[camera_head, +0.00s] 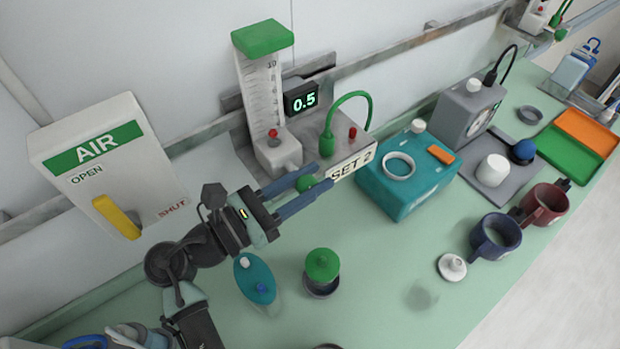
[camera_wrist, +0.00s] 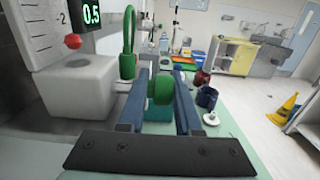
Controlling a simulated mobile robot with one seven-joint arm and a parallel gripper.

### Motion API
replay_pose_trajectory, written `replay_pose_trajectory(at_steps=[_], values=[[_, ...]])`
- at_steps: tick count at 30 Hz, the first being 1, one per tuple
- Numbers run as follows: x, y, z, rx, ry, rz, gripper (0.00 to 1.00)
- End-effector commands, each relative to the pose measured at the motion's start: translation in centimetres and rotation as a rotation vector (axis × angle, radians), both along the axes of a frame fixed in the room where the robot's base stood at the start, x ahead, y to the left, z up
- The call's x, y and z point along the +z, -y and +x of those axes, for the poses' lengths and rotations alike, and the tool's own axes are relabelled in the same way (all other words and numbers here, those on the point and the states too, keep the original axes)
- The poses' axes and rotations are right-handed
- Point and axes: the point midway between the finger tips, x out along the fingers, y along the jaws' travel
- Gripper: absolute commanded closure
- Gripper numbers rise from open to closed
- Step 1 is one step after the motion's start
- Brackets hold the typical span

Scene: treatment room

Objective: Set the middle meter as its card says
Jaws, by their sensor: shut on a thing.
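The middle meter (camera_head: 262,85) stands against the wall, a clear scaled tube with a green top and a white base. Its red ball (camera_head: 273,133) sits low in the tube; it also shows in the wrist view (camera_wrist: 72,41), below the 2 mark. The display (camera_head: 302,98) beside it reads 0.5. The card (camera_head: 351,163) reads "SET 2". My gripper (camera_head: 322,177) is shut on the green knob (camera_head: 306,183) at the meter's front; in the wrist view the knob (camera_wrist: 160,88) sits between both fingers. The fingers hide part of it in the head view.
A white AIR box (camera_head: 95,150) with a yellow lever is at left. A green hose (camera_head: 328,140) rises beside the meter. A teal box (camera_head: 405,185) stands close right of my fingertips. A green-topped jar (camera_head: 322,265) and mugs (camera_head: 495,236) stand nearer the front.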

Motion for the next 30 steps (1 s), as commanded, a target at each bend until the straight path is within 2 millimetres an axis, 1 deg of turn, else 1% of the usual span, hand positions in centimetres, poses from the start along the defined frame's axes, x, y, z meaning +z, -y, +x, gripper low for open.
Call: replay_pose_trajectory(at_steps=[1, 9, 19, 20, 21, 23, 24, 30], values=[[-0.44, 0.32, -0.2, -0.012, 0.011, -0.027, 1.0], [-0.32, 0.31, -0.28, -0.013, 0.117, -0.168, 1.0], [-0.14, 0.3, -0.3, -0.012, 0.127, -0.183, 1.0], [-0.15, 0.3, -0.3, -0.012, 0.127, -0.183, 0.66], [-0.15, 0.31, -0.31, -0.012, 0.127, -0.183, 0.58], [-0.14, 0.27, -0.28, -0.011, 0.127, -0.183, 0.48], [-0.12, 0.25, -0.26, -0.01, 0.128, -0.183, 0.45], [-0.01, 0.12, -0.18, -0.006, 0.13, -0.182, 0.45]])
